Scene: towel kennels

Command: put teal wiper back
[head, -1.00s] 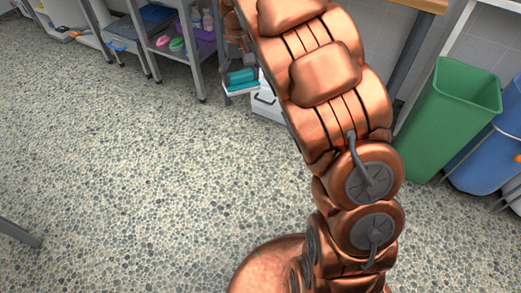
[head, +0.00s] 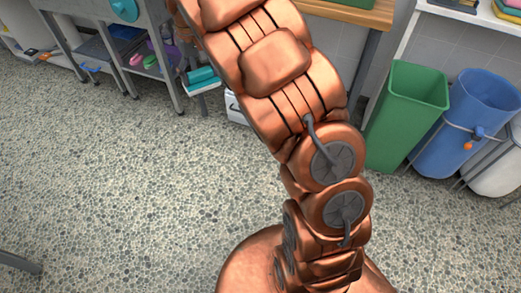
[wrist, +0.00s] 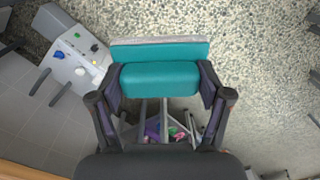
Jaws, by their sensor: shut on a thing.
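The teal wiper (wrist: 160,79) is between the two dark fingers of my gripper (wrist: 160,88) in the wrist view. It has a teal body and a wider teal edge with a pale strip. My gripper is shut on it and holds it above the floor. In the head view the teal wiper (head: 201,77) shows just left of my copper arm, which hides most of the gripper.
A shelf unit with pink and purple items (head: 156,62) stands at the back left. A green bin (head: 405,115) and a blue bin (head: 465,125) stand at the right. A wooden-topped table (head: 345,12) is behind my arm.

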